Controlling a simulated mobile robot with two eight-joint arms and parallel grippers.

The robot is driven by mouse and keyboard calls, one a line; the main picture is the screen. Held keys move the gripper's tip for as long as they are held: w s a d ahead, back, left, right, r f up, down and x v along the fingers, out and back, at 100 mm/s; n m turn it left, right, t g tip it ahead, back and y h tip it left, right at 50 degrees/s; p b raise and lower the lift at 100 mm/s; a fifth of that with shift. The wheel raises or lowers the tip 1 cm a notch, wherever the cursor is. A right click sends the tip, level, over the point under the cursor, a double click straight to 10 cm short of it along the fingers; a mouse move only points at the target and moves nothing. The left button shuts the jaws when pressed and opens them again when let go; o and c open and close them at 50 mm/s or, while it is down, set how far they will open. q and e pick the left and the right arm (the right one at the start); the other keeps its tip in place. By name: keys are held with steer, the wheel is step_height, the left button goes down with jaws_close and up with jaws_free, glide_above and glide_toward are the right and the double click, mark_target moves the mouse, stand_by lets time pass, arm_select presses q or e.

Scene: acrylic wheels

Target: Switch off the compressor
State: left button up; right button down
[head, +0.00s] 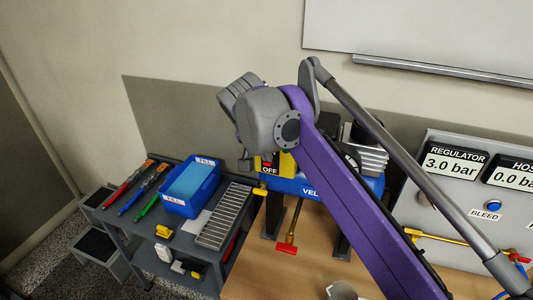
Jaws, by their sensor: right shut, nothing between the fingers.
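The compressor's blue tank (311,191) stands on the wooden table in the head view, with part of the letters "VEL" showing. A yellow switch box (288,165) with a black "OFF" label and a bit of red above it is at its left end. My purple right arm crosses in front and hides much of the compressor and part of the switch box. My right gripper (245,163) is shut and empty, just left of the switch box; I cannot tell whether it touches it. My left gripper is not in view.
A grey cart (205,255) at left holds a blue bin (190,187), screwdrivers and a slatted grey tray (224,216). A red-handled valve (287,249) hangs below the compressor. A grey panel (450,190) at right reads "REGULATOR 3.0 bar". Some table front is clear.

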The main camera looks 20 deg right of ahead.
steer(key=t+h, duration=0.1)
steer(key=s+f+t+h, duration=0.1)
steer(key=a+f+t, duration=0.1)
steer(key=t, duration=0.1)
steer(key=shift+s+h, duration=0.25)
steer(key=shift+h, duration=0.15)
steer(key=shift+w+r+p, duration=0.1)
steer(key=shift+r+p, duration=0.4)
steer(key=shift+r, duration=0.25)
steer(key=shift+r, duration=0.1)
